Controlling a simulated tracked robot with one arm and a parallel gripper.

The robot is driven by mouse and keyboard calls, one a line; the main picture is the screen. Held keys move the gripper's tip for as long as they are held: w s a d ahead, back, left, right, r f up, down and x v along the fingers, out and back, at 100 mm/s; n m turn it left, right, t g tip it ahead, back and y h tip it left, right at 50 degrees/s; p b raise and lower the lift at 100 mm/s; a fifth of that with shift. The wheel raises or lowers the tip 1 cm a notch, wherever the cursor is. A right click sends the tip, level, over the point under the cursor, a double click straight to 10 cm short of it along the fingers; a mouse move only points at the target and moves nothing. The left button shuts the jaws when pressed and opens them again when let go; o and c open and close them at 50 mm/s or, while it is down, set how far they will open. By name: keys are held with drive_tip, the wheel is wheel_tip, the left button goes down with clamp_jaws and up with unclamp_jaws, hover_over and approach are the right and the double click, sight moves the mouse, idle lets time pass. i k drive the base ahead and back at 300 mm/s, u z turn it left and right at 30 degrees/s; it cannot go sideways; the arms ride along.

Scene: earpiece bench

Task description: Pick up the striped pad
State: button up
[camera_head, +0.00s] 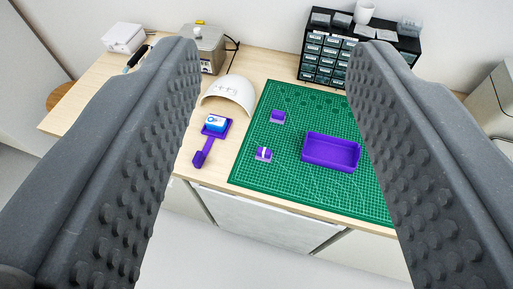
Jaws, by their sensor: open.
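The striped pad (264,154), a small purple block with a pale stripe, lies on the green cutting mat (270,180) near its left front edge. A second small purple block (277,117) lies farther back on the mat; it shows no clear stripe. My gripper (272,62) is open and empty, with its two dark studded fingers wide apart at the left and right of the view. The fingers are high above and short of the bench, and the striped pad shows between them, untouched.
A purple open tray (331,152) sits on the mat right of the pad. Left of the mat are a purple holder (204,150) with a blue-and-white item (216,123) and a white dome (230,94). A black drawer cabinet (328,57) and a grey box (203,48) stand at the back.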

sight(264, 154)
drive_tip(key=u, duration=1.5)
drive_tip(key=k, duration=1.15)
drive_tip(key=z, duration=1.3)
drive_tip(key=i, duration=1.65)
drive_tip(key=u, duration=0.05)
